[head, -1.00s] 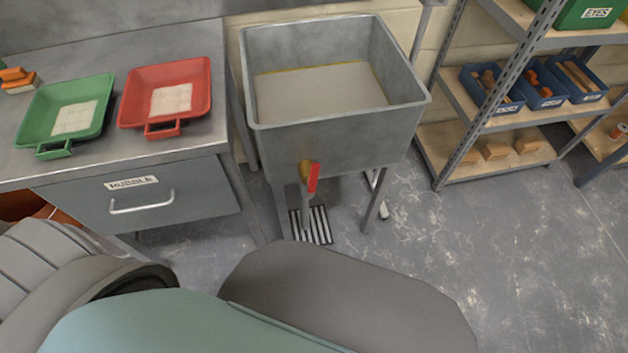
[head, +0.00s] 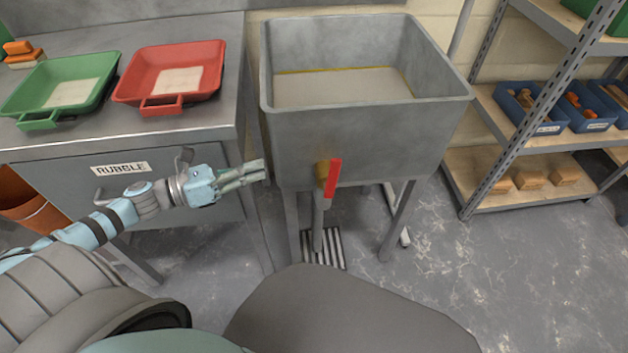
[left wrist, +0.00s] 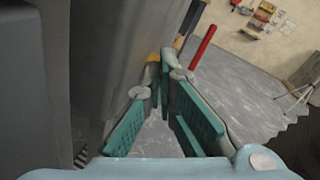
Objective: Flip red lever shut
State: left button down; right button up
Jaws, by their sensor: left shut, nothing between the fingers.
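The red lever (head: 334,178) sits on a brass valve (head: 321,170) at the lower front of the grey tub (head: 350,125). It stands close to upright, slightly tilted. My left gripper (head: 262,170) is shut and empty, to the left of the lever and apart from it, near the tub's left front corner. In the left wrist view the red lever (left wrist: 203,47) shows beyond the closed fingertips (left wrist: 167,62), a little to their right. A bit of the yellow valve (left wrist: 154,58) shows behind the fingers. My right gripper is not in view.
A steel bench (head: 215,122) stands at the left with a green tray (head: 38,122) and a red tray (head: 207,92). Its drawer front is labelled RUBBLE (head: 121,168). A floor grate (head: 335,250) lies below the valve. Shelving (head: 500,197) with blue bins stands at the right.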

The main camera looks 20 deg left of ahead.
pick_arm(q)
jog(key=s+m+g+h, duration=0.1)
jog(key=m, duration=0.1)
jog(key=s+r+m+g+h, duration=0.1)
jog(key=m, duration=0.2)
jog(key=s+r+m+g+h, duration=0.1)
jog(key=m+g, duration=0.1)
jog(key=shift+s+d+m, duration=0.25)
jog(key=shift+d+m, duration=0.05)
jog(key=shift+d, duration=0.05)
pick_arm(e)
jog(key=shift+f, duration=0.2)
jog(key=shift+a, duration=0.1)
pick_arm(q)
jog(key=b, duration=0.4)
send_near(329, 174)
jog(key=x, duration=0.6)
jog(key=shift+w+d+f+b, duration=0.1)
jog(key=shift+w+f+b, duration=0.05)
jog(key=shift+b, duration=0.2)
jog(key=shift+w+d, duration=0.2)
jog(key=shift+d, duration=0.1)
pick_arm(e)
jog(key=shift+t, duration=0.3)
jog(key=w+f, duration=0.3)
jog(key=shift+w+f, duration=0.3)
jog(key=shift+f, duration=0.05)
